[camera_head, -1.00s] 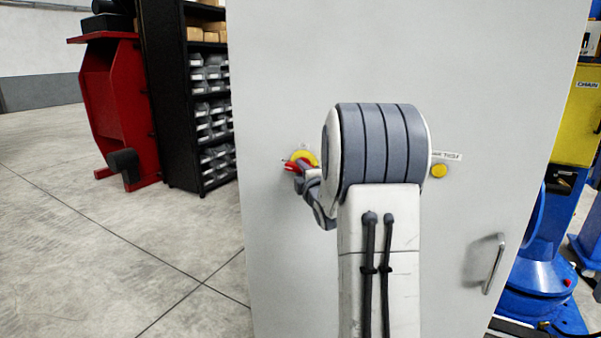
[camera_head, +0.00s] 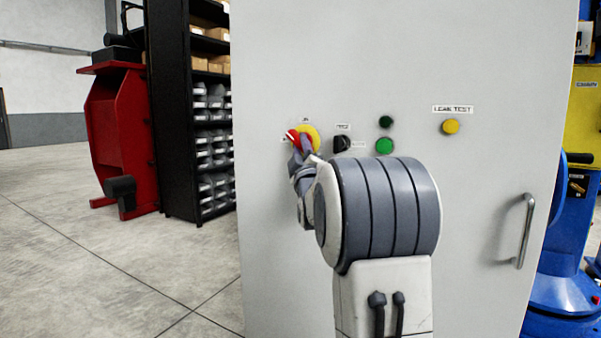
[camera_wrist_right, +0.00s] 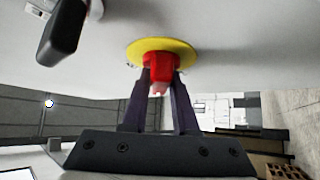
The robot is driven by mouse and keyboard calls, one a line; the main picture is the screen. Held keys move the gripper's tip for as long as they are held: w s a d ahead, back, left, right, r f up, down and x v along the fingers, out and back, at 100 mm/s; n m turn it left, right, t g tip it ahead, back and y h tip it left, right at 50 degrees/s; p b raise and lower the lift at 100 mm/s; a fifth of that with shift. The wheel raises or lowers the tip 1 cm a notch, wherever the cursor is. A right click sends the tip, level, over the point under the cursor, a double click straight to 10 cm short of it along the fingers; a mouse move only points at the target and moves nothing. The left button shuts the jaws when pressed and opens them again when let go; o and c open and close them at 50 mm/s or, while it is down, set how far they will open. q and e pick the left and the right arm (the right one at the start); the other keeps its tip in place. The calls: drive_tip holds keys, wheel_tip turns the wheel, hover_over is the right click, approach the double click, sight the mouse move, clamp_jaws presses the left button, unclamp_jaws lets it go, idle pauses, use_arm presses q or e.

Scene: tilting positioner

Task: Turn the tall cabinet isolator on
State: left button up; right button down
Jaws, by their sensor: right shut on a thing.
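The tall grey cabinet (camera_head: 480,60) fills the middle of the head view. Its isolator, a red handle (camera_head: 292,135) on a yellow round plate (camera_head: 313,135), is on the left part of the cabinet face. My right gripper (camera_head: 306,148) reaches it from below and right. In the right wrist view the fingers (camera_wrist_right: 160,85) are shut on the red handle (camera_wrist_right: 158,66), one on each side, below the yellow plate (camera_wrist_right: 145,48). In the head view the handle points up and left, partly hidden by the gripper. My left gripper is not in view.
Right of the isolator are a black selector knob (camera_head: 342,144), a dark green light (camera_head: 386,122), a green button (camera_head: 384,146) and a yellow button (camera_head: 451,127) labelled LEAK TEST. A door handle (camera_head: 525,230) sticks out at right. A shelf rack (camera_head: 175,110) stands left; floor before it is clear.

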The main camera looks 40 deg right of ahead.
drive_tip(key=m+h+b, duration=0.2)
drive_tip(key=m+g+h+b, duration=0.1)
drive_tip(key=m+h+b, duration=0.1)
drive_tip(key=f+m+h+b, duration=0.1)
drive_tip(key=m+h+b, duration=0.1)
drive_tip(key=m, duration=0.1)
drive_tip(key=shift+w+f+b, duration=0.1)
drive_tip(key=shift+w+b, duration=0.15)
drive_tip(key=shift+b, duration=0.1)
drive_tip(key=m+g+h, duration=0.1)
drive_tip(key=m, duration=0.1)
drive_tip(key=m+g+h+b, duration=0.1)
drive_tip(key=m+g+h, duration=0.1)
drive_tip(key=m, duration=0.1)
drive_tip(key=shift+w+a+h+b, duration=0.1)
drive_tip(key=shift+h+b, duration=0.2)
drive_tip(key=shift+w+r+m+g+h, duration=0.15)
drive_tip(key=shift+m+g+h, duration=0.75)
drive_tip(key=shift+m+g, duration=0.7)
drive_tip(key=shift+s+r+m+g+h, duration=0.15)
drive_tip(key=shift+m+g+h, duration=0.9)
drive_tip(key=shift+m, duration=0.95)
drive_tip(key=shift+r+m+g, duration=0.1)
drive_tip(key=shift+m+g, duration=0.3)
drive_tip(key=shift+g, duration=0.25)
drive_tip(key=c, duration=0.7)
unclamp_jaws()
drive_tip(key=shift+t, duration=0.3)
drive_tip(key=shift+a, duration=0.1)
